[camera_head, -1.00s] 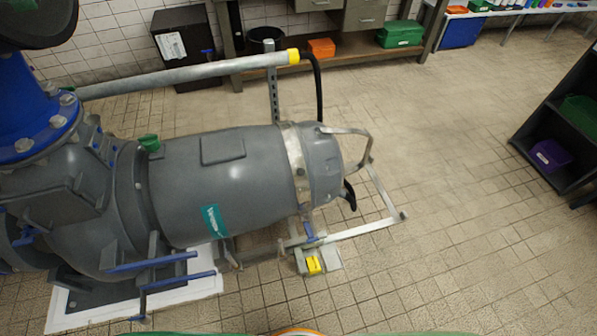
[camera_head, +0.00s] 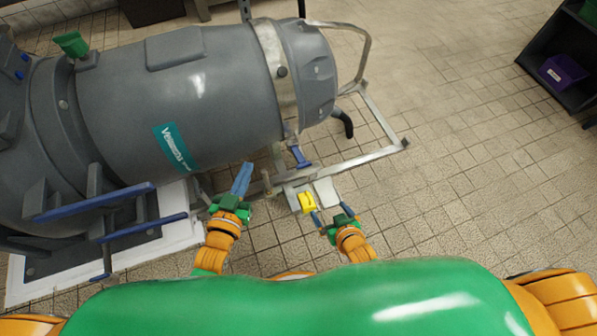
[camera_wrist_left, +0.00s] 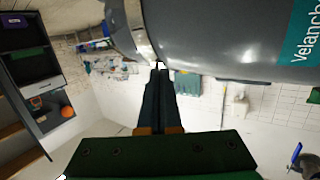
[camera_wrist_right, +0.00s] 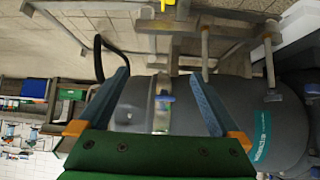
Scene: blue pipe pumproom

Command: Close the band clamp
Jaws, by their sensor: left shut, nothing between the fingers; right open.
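The band clamp (camera_head: 278,62) is a pale metal strap around the grey motor near its right end. Its blue lever (camera_head: 299,156) sits at the strap's lower end, sticking out below the motor. In the right wrist view the strap (camera_wrist_right: 162,118) and the blue lever (camera_wrist_right: 166,98) lie beyond my fingers. My left gripper (camera_head: 246,168) is shut and empty, left of the lever and apart from it; its closed fingers (camera_wrist_left: 159,72) show in the left wrist view. My right gripper (camera_head: 333,212) is open and empty, below and right of the lever. How far the lever is swung is unclear.
A metal frame (camera_head: 373,155) extends right of the motor, and a yellow block (camera_head: 307,202) sits low beside my right gripper. Blue-edged brackets (camera_head: 95,200) stand at left. The tiled floor at right is clear up to a dark shelf (camera_head: 560,45).

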